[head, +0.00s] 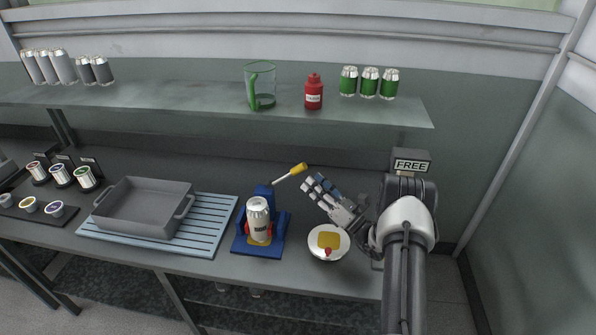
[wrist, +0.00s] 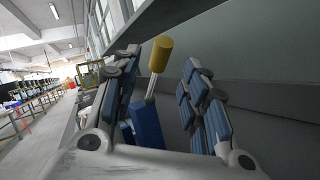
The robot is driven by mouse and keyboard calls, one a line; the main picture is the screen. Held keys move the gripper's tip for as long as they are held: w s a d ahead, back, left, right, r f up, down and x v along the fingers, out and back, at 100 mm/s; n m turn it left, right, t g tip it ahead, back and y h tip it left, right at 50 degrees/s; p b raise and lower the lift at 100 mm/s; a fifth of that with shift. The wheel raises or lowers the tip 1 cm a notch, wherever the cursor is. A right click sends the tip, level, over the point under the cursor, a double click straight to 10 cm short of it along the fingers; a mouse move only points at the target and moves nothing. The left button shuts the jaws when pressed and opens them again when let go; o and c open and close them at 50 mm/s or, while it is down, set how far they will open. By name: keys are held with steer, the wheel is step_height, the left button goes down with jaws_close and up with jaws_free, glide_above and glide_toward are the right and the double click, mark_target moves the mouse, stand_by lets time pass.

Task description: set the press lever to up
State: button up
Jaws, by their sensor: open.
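The press (head: 265,240) is a blue stand on the counter with a silver can (head: 258,218) in it. Its lever (head: 290,174) is a metal rod with a yellow grip that slants up to the right from the top of the blue post. My gripper (head: 318,185) is open, just right of the yellow grip and apart from it in the head view. In the wrist view the yellow grip (wrist: 161,54) and part of the blue post (wrist: 147,125) show between the two fingers of my gripper (wrist: 166,85), beyond or between them; I cannot tell the depth.
A white plate (head: 328,243) with yellow and red items lies below my gripper. A grey tray (head: 148,208) sits on a blue slatted mat (head: 212,228) at left. A shelf (head: 200,97) with cans, a jug and a red bottle runs above.

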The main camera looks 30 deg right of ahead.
mark_target(298, 169)
steer(key=b+x, duration=0.1)
steer(key=x, duration=0.7)
steer(key=shift+c, duration=0.2)
jaws_close()
stand_by(0.4)
